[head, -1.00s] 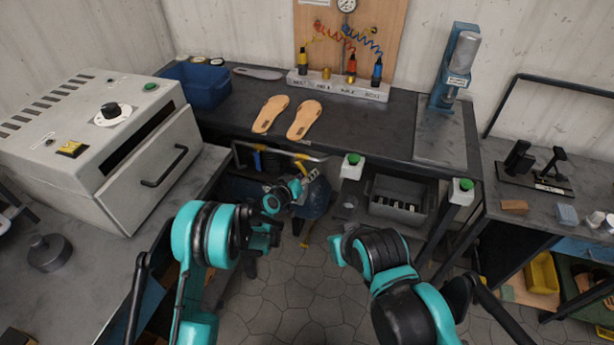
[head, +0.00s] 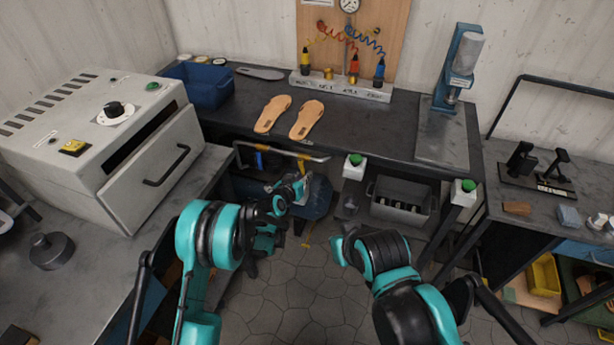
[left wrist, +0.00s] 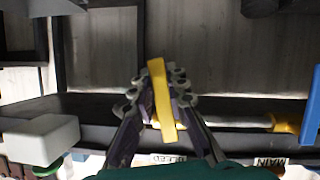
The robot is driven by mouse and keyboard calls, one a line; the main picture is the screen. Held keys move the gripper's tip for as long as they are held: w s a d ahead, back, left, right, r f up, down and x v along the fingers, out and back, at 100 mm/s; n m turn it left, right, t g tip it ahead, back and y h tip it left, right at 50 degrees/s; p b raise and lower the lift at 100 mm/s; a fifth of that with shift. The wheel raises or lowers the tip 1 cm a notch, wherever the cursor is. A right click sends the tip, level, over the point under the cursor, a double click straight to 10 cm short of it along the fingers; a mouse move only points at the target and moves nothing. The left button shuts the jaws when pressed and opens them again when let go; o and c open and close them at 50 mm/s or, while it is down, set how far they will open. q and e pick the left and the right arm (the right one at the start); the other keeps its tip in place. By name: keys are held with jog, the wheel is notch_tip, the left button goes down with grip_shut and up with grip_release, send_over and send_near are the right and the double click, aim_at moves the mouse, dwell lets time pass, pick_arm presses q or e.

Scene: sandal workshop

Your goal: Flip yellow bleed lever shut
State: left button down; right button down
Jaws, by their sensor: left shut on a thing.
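The yellow bleed lever (left wrist: 166,112) is a flat bar between the fingers of my left gripper (left wrist: 160,84) in the left wrist view. The fingers are shut on it, and it stands nearly upright in that picture, slightly tilted. A label reading BLEED sits just below it, partly hidden by the gripper. In the head view my left gripper (head: 303,186) is under the bench, by the blue tank (head: 315,202); the lever itself cannot be made out there. My right arm is at lower right, but its gripper does not show.
A second yellow handle (left wrist: 284,123) sits near a MAIN label. A pale pipe (head: 300,156) runs under the bench's front edge. A green-topped button box (head: 354,165) and a grey bin (head: 402,208) are to the right. Two sandal soles (head: 306,119) lie on the bench (head: 400,125).

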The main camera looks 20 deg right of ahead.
pick_arm(q)
jog(key=shift+w+a+m+t+y, duration=0.4)
jog(key=shift+m+y, duration=0.2)
jog(key=shift+m, duration=0.2)
jog(key=shift+a, duration=0.1)
jog(key=c, duration=1.5)
grip_release()
jog(key=v, duration=1.2)
